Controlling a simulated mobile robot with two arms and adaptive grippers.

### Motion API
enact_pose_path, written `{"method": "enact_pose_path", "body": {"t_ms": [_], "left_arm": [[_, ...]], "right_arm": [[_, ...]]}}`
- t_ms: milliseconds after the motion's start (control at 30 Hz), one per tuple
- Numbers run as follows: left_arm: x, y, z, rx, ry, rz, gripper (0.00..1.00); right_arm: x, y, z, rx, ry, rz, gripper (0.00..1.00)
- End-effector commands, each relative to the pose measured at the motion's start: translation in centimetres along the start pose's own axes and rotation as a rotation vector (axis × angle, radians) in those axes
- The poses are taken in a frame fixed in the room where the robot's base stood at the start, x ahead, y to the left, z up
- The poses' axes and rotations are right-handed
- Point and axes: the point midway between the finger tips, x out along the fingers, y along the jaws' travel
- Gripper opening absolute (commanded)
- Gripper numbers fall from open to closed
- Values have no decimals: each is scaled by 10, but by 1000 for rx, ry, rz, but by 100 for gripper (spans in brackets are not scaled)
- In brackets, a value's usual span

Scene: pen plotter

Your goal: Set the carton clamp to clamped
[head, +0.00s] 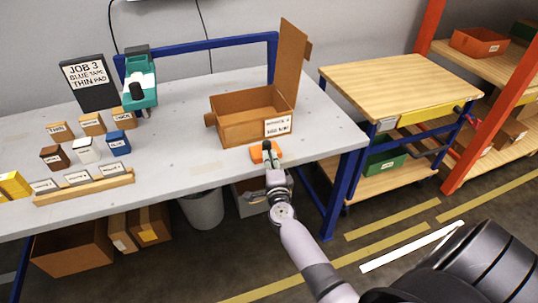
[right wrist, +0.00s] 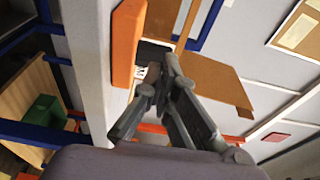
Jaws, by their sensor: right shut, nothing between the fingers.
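An open cardboard carton (head: 240,118) stands near the right end of the grey workbench, with one tall flap up and a white label on its front. The carton clamp shows as an orange block (head: 257,154) at the bench's front edge, just before the carton. In the right wrist view the orange block (right wrist: 127,42) fills the upper left, with a dark part (right wrist: 153,53) beside it. My right gripper (head: 271,158) is at the clamp, shut and empty. Its fingertips (right wrist: 172,65) are close to the dark part; I cannot tell if they touch. The clamp's setting is unclear. My left gripper is out of view.
A teal device (head: 141,92) and a sign reading JOB 3, BLUE TAPE, THIN PAD (head: 88,82) stand at the back left. Several small labelled blocks and a wooden rack (head: 85,190) are on the left. A wooden-topped cart (head: 400,85) stands to the right.

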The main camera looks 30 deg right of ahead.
Motion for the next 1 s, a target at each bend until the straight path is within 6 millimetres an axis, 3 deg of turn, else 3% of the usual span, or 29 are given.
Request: {"method": "enact_pose_path", "body": {"t_ms": [200, 567, 800, 1000], "left_arm": [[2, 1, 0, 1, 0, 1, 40], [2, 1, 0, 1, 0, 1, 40], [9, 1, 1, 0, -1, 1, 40], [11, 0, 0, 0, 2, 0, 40]], "right_arm": [[14, 0, 0, 0, -1, 0, 0], [16, 0, 1, 1, -1, 0, 0], [49, 0, 7, 0, 0, -3, 0], [61, 0, 10, 1, -1, -1, 0]]}}
